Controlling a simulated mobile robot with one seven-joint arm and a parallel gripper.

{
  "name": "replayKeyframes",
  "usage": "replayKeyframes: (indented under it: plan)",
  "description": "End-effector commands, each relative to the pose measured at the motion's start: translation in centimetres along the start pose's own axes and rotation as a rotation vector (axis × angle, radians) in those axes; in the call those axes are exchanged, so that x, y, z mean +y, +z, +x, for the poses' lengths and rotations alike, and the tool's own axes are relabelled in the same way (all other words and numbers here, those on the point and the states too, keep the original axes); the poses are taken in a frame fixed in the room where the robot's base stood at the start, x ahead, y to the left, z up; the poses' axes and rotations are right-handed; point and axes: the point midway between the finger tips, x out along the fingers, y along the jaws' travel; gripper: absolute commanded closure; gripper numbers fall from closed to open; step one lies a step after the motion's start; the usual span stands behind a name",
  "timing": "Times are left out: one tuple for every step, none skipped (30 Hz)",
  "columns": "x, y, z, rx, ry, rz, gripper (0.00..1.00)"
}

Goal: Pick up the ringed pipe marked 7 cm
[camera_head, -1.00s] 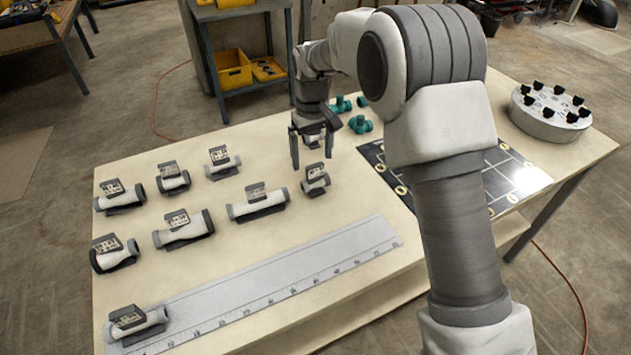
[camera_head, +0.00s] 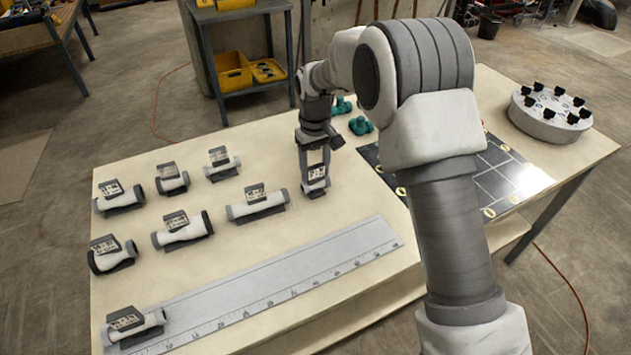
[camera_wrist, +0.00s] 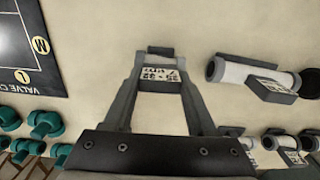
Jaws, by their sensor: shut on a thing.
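My gripper (camera_head: 314,172) is down at the table, its two fingers closed on a short pipe (camera_head: 315,190). The pipe is pale with grey ends and carries a label block on top. In the wrist view, my gripper (camera_wrist: 160,80) has a finger on each side of the label block (camera_wrist: 160,74). The label's print is upside down there and too small to read surely. The fingers and block hide most of the pipe. It appears to be still on the table.
A longer pipe (camera_head: 257,207) lies just left of the held one, with several other labelled pipes further left. A ruler strip (camera_head: 270,285) lies in front. A dark marked board (camera_head: 505,180), teal fittings (camera_head: 361,125) and a round grey stand (camera_head: 545,121) are to the right and behind.

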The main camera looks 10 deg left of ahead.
Motion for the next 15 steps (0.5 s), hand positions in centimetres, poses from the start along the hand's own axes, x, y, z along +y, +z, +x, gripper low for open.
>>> replayKeyframes:
  plan:
    - [0.0, 0.0, 0.0, 0.000, 0.000, 0.000, 0.96]
    - [0.0, 0.0, 0.0, 0.000, 0.000, 0.000, 1.00]
    - [0.0, 0.0, -0.1, 0.001, 0.000, 0.000, 1.00]
    - [0.0, 0.0, -0.1, 0.001, 0.000, 0.000, 1.00]
    - [0.0, 0.0, -0.1, 0.001, 0.000, 0.000, 1.00]
    - [0.0, 0.0, -0.1, 0.001, 0.000, 0.000, 1.00]
    - [0.0, 0.0, -0.1, 0.001, 0.000, 0.000, 1.00]
    - [0.0, 0.0, -0.1, 0.001, 0.000, 0.000, 1.00]
    - [0.0, 0.0, -0.1, 0.001, 0.000, 0.000, 1.00]
    - [0.0, 0.0, -0.2, 0.001, 0.000, 0.000, 1.00]
    - [0.0, 0.0, -0.3, 0.001, 0.000, 0.000, 1.00]
    - [0.0, -0.1, -0.4, 0.002, 0.000, 0.000, 1.00]
    - [0.0, -0.1, -0.6, 0.002, 0.000, 0.000, 1.00]
    - [0.0, -0.1, -0.8, 0.002, 0.000, 0.000, 1.00]
    - [0.0, -0.1, -1.2, 0.002, 0.000, 0.000, 1.00]
